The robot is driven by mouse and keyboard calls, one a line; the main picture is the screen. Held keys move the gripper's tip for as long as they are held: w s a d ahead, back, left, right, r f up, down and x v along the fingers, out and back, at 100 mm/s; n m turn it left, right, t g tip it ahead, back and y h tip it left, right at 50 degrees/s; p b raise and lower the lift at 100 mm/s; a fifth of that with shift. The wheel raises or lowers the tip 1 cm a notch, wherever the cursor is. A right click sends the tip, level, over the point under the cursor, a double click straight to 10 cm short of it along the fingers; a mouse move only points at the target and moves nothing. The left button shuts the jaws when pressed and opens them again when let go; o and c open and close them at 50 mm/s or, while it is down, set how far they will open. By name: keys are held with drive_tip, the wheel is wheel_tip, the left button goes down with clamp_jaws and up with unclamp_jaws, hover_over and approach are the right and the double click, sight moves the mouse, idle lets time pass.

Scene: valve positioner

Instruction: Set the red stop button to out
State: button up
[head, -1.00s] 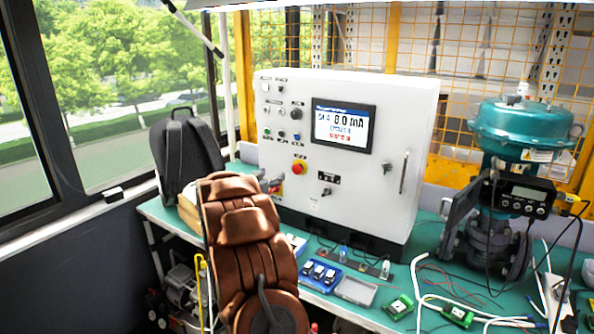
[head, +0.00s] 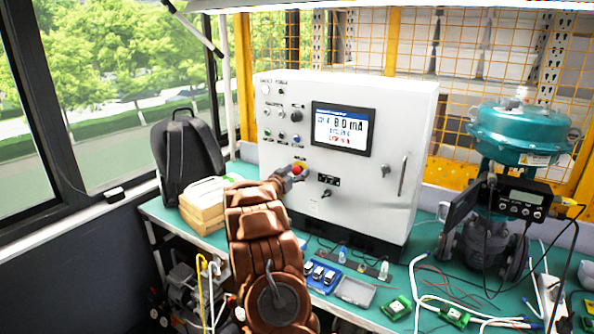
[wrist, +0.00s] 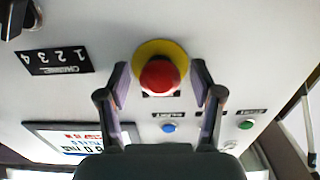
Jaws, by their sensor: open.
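The red stop button (head: 298,169) sits on the front of the white control cabinet (head: 400,110), below and left of its screen. In the wrist view the red button (wrist: 159,77) stands on a yellow round plate (wrist: 178,48). My gripper (head: 291,172) is at the button in the head view and partly covers it. In the wrist view my gripper (wrist: 158,75) is open, one finger on each side of the button. Gaps show between the fingers and the red cap. I cannot tell whether the button is in or out.
A blue button (wrist: 168,128) and a green button (wrist: 245,125) are close by on the panel. The screen (head: 343,129) and a door handle (head: 403,174) are to the right. A teal valve actuator (head: 520,133) stands at the far right of the bench. A backpack (head: 185,150) is at the left.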

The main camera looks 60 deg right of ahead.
drive_tip(key=shift+d, duration=0.25)
clamp_jaws()
idle(0.5)
drive_tip(key=shift+r, duration=0.1)
